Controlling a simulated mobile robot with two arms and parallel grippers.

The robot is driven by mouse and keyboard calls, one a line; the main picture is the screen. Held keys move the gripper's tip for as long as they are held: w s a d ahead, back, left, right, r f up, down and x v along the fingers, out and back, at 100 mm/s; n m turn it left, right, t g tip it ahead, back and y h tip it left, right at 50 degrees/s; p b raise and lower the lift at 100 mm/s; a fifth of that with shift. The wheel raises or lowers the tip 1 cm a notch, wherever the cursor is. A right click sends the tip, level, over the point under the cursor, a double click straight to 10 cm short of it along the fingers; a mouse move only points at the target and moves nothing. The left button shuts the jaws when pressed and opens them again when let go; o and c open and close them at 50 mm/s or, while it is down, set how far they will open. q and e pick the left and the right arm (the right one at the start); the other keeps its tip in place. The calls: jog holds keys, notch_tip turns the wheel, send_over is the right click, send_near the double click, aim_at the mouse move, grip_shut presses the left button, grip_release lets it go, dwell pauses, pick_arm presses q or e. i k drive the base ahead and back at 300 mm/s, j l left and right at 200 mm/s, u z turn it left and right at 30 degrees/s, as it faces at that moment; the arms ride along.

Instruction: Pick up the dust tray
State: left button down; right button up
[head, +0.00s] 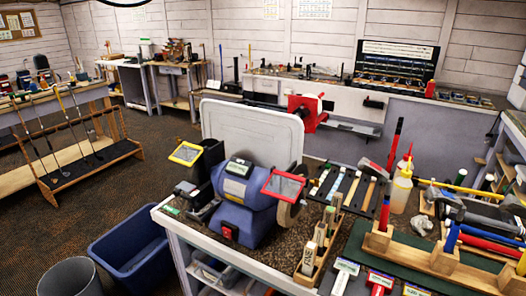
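A large pale grey panel (245,130) with rounded corners and a raised rim stands upright behind the bench grinder. It looks like a tray on edge, but I cannot be sure that it is the dust tray. The blue bench grinder (240,205) stands at the left end of the near workbench and hides the panel's lower part. The grinder has a yellow-framed shield (186,153) and a red-framed shield (284,186). Neither of my grippers shows in the head view.
The near workbench (180,222) is crowded right of the grinder, with a wooden block of brushes (318,248), a yellowish bottle (401,190) and a wooden rack (440,262). A blue bin (130,250) and a grey bin (70,278) stand on the floor. Open carpet lies left.

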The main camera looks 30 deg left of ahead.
aim_at(206, 211)
jog(key=u, duration=1.5)
